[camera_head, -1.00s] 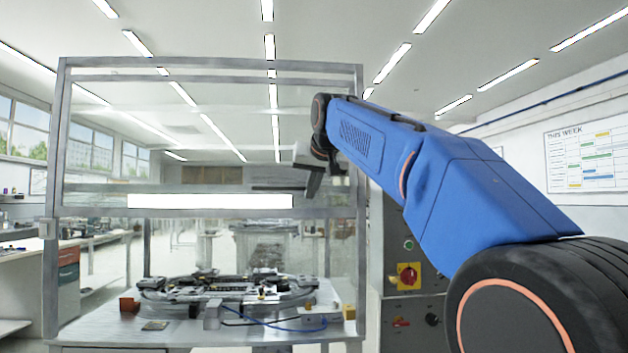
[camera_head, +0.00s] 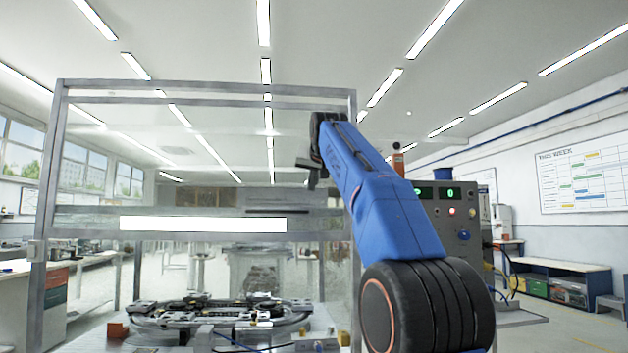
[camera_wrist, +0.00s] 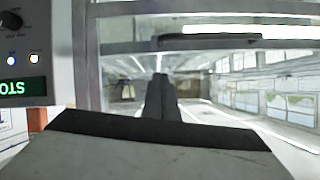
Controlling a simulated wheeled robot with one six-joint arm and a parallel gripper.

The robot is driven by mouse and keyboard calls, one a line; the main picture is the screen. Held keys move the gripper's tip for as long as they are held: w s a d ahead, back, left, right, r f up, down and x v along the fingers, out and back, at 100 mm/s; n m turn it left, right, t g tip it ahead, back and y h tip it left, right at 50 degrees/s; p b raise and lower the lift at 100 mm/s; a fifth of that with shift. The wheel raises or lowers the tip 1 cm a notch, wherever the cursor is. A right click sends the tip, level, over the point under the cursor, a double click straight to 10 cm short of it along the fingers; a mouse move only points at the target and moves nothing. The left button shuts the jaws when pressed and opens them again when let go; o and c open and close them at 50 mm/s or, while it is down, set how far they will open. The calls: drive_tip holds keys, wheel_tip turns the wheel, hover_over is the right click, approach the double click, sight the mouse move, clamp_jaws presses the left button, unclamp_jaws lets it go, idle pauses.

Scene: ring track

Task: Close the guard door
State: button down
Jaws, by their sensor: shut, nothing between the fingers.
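The guard door is a clear panel in a grey frame, with a white strip (camera_head: 202,224) along its lower rail (camera_head: 100,237). It is raised: below the rail the front is open onto the ring track (camera_head: 215,309). A dark bar (camera_head: 278,212), apparently a handle, lies just above the strip and also shows in the wrist view (camera_wrist: 210,42). My gripper (camera_head: 312,182) is above and right of that bar in the head view. In the wrist view my gripper (camera_wrist: 160,78) has its fingers together and empty. Whether it touches the panel cannot be told.
The grey guard frame (camera_head: 43,200) stands around the track. A control box (camera_head: 458,215) with green displays stands right, partly behind my arm; it also shows in the wrist view (camera_wrist: 22,60). A bench (camera_head: 560,268) is at the far right.

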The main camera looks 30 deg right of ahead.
sight(308, 202)
drive_tip(key=x, duration=0.4)
drive_tip(key=shift+f, duration=0.1)
drive_tip(key=shift+s+a+f, duration=0.15)
drive_tip(key=shift+a+f, duration=0.05)
drive_tip(key=shift+f, duration=0.4)
drive_tip(key=shift+a+f, duration=0.15)
drive_tip(key=shift+f, duration=0.5)
drive_tip(key=shift+a+f, duration=0.15)
drive_tip(key=shift+f, duration=0.45)
